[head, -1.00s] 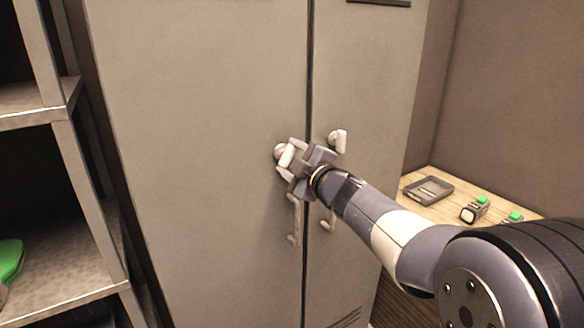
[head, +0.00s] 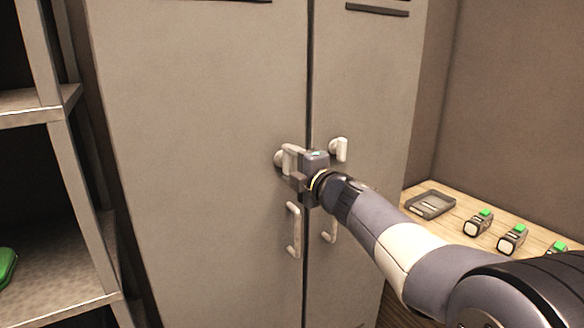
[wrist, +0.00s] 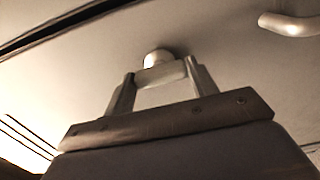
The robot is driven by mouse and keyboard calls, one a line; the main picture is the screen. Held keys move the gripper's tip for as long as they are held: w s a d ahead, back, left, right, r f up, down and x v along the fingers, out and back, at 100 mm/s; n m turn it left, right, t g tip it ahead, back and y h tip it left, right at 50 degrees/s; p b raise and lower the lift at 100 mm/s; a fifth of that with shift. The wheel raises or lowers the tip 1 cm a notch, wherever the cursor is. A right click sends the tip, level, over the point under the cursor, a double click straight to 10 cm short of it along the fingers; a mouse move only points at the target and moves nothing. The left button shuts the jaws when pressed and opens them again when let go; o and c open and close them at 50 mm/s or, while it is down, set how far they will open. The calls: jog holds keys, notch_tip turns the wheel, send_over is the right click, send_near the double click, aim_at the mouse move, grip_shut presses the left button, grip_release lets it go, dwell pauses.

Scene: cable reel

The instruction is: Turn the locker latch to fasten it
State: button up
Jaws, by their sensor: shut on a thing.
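The grey double-door locker (head: 200,130) fills the middle of the head view. Its left-door latch (head: 280,158) has a round pale base and a short lever, partly hidden by my gripper. My gripper (head: 291,160) is at this latch, with its jaws shut on the lever. In the wrist view the latch lever (wrist: 160,74) lies crosswise between the two fingers of my gripper (wrist: 160,85), in front of the round base (wrist: 157,57). The lever's exact angle on the door is hard to tell in the head view.
A second latch (head: 341,149) on the right door hangs lever down. Pull handles (head: 294,230) sit below. Right of the locker, a wooden table (head: 450,228) bears a grey tray (head: 430,204) and several green-topped devices (head: 479,222). A metal shelf (head: 60,210) stands left.

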dwell(0.3)
jog(key=o, duration=1)
jog(key=shift+s+d, duration=0.1)
jog(key=v, duration=1)
jog(key=shift+s+d, duration=0.2)
jog(key=shift+s, duration=0.1)
jog(key=shift+w, duration=0.1)
jog(key=x, duration=1)
jog(key=shift+w+a, duration=0.3)
jog(key=shift+s, duration=0.1)
